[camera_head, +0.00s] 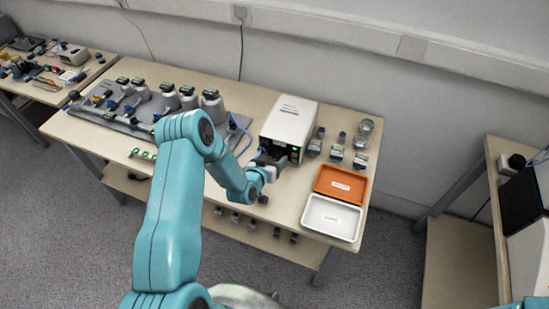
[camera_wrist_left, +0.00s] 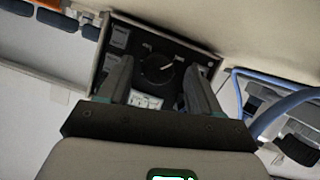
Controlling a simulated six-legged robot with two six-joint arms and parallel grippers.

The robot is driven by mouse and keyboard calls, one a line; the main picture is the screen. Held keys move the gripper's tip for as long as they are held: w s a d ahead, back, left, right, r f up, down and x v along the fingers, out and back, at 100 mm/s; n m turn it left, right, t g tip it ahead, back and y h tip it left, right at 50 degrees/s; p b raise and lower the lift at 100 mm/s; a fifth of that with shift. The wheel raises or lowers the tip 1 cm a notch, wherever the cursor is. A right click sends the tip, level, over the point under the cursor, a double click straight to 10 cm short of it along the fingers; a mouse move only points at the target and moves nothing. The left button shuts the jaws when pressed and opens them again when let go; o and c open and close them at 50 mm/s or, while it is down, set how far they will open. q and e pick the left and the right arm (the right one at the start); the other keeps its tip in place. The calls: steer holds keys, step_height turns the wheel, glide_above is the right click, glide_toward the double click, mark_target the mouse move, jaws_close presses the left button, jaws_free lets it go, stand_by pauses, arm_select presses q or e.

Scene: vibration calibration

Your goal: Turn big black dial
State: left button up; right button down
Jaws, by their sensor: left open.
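The big black dial (camera_wrist_left: 157,67) is on the dark front panel of a white box-shaped device, seen in the left wrist view with a light pointer line on it. The white device (camera_head: 290,120) stands on the table in the head view, where my gripper and wrist hide the dial. My left gripper (camera_wrist_left: 160,80) is open, with one finger on each side of the dial in the picture. I cannot tell whether the fingers touch it. In the head view my left gripper (camera_head: 268,162) is right at the device's front. My right gripper is not in view.
An orange tray (camera_head: 341,184) and a white tray (camera_head: 331,217) lie right of the device. Small jars (camera_head: 337,150) stand behind them. A grey plate with several grey-capped devices (camera_head: 168,97) is at left, and a blue tube (camera_head: 240,135) runs beside the white device.

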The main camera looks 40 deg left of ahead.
arm_select(q)
steer(key=shift+w, duration=0.2)
steer(key=shift+w+d+f, duration=0.1)
steer(key=c, duration=1)
steer(key=shift+c, duration=0.2)
